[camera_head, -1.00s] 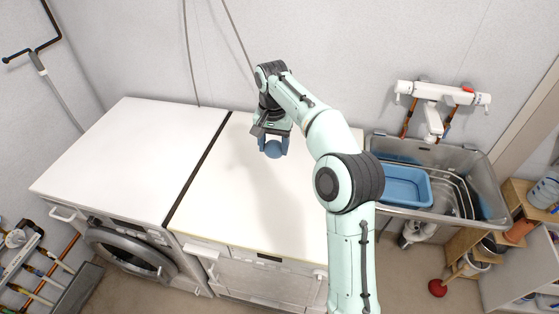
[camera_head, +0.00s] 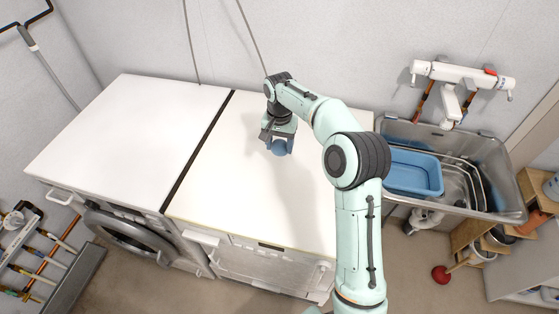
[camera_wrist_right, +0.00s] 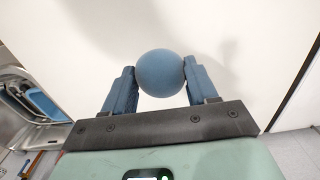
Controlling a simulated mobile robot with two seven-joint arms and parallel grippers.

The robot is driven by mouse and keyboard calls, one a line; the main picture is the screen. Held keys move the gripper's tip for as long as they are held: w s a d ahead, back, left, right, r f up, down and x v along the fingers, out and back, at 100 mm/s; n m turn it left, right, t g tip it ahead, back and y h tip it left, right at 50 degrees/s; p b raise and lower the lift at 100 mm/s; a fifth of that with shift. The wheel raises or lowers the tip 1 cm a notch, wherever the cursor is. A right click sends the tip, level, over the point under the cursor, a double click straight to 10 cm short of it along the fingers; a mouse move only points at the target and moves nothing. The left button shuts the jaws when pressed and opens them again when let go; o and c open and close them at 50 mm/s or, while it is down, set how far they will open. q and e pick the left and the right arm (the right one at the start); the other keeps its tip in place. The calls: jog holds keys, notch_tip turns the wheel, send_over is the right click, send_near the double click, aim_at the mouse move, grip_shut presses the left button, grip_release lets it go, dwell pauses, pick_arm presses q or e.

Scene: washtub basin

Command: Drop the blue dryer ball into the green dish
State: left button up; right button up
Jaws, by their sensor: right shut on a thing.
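The blue dryer ball (camera_head: 279,149) is held between the blue fingers of my right gripper (camera_head: 278,144), over the white worktop (camera_head: 240,190). In the right wrist view the ball (camera_wrist_right: 160,73) sits between the two fingertips, with a finger against each side. A soft shadow lies on the white surface around it. I cannot tell the exact height of the ball above the top. No green dish shows in either view; my right arm covers part of the worktop. My left gripper is not in view.
A second white top (camera_head: 130,125) lies at the left, past a dark gap (camera_head: 200,150). A metal sink (camera_head: 510,200) with a blue basin (camera_head: 412,178) stands at the right, under a white tap (camera_head: 463,76). The visible worktop is bare.

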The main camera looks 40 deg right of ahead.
jog(key=shift+w+f, duration=0.2)
jog(key=shift+f, duration=0.75)
jog(key=shift+f+b, duration=0.3)
jog(key=shift+f, duration=2.5)
jog(key=shift+f, duration=0.2)
jog(key=o, duration=1)
jog(key=shift+o, duration=0.2)
jog(key=shift+r, duration=0.1)
